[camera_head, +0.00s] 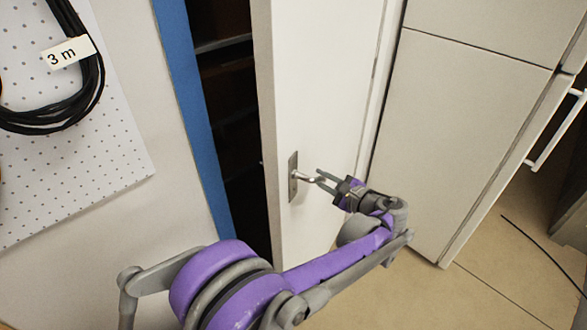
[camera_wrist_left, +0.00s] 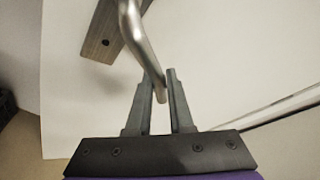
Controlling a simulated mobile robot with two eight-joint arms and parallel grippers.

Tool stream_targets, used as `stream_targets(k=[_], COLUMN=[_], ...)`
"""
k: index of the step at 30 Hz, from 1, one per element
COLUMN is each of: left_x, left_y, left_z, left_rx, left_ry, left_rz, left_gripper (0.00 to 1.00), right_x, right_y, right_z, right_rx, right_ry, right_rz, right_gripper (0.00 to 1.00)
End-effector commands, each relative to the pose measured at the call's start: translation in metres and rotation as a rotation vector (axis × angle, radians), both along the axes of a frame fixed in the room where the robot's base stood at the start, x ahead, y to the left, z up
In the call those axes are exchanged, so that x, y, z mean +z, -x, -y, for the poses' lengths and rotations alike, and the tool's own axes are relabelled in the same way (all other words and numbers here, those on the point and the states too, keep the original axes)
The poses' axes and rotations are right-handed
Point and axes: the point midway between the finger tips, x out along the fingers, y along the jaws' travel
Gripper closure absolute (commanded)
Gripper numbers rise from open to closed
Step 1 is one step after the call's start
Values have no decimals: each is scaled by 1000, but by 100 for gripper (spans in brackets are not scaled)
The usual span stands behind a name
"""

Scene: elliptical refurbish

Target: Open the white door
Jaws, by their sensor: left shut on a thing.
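The white door (camera_head: 315,90) stands ajar in the head view, with a dark gap between its left edge and the blue frame (camera_head: 192,110). Its metal handle (camera_head: 304,177) sits on a plate low on the door. My left gripper (camera_head: 320,180) is at the handle, its fingers shut on the free end of the lever. In the left wrist view the handle (camera_wrist_left: 136,35) runs down between the two fingertips (camera_wrist_left: 161,82). The door's white face (camera_wrist_left: 225,50) fills much of that view. My right gripper is in neither view.
A pegboard (camera_head: 70,150) with a coiled black cable (camera_head: 85,95) is at the left. Dark shelves (camera_head: 225,75) show through the gap. Tan floor (camera_head: 490,265) is open at lower right, with a thin cable (camera_head: 540,252).

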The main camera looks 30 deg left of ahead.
Motion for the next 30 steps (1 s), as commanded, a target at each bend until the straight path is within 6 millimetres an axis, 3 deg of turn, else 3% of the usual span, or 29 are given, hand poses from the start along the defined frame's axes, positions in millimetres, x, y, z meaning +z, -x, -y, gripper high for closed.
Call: stream_targets(k=[1,3,9,21,22,24,26,30], left_x=[-1,0,0,-1,-1,0,0,0], left_y=[-4,-8,-13,-13,-13,-13,-13,-13], left_z=[19,38,74,80,80,80,80,80], left_rx=[-11,-10,-5,0,0,0,0,0], left_ry=[3,2,1,2,2,2,2,1], left_rz=[1,2,1,0,1,0,0,1], left_gripper=[100,100,100,100,74,62,51,50], right_x=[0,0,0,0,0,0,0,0], right_y=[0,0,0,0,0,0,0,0], right_z=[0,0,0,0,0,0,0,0], right_rx=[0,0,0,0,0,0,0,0], right_ry=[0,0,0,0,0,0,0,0], right_rz=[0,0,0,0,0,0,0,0], right_gripper=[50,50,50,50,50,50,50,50])
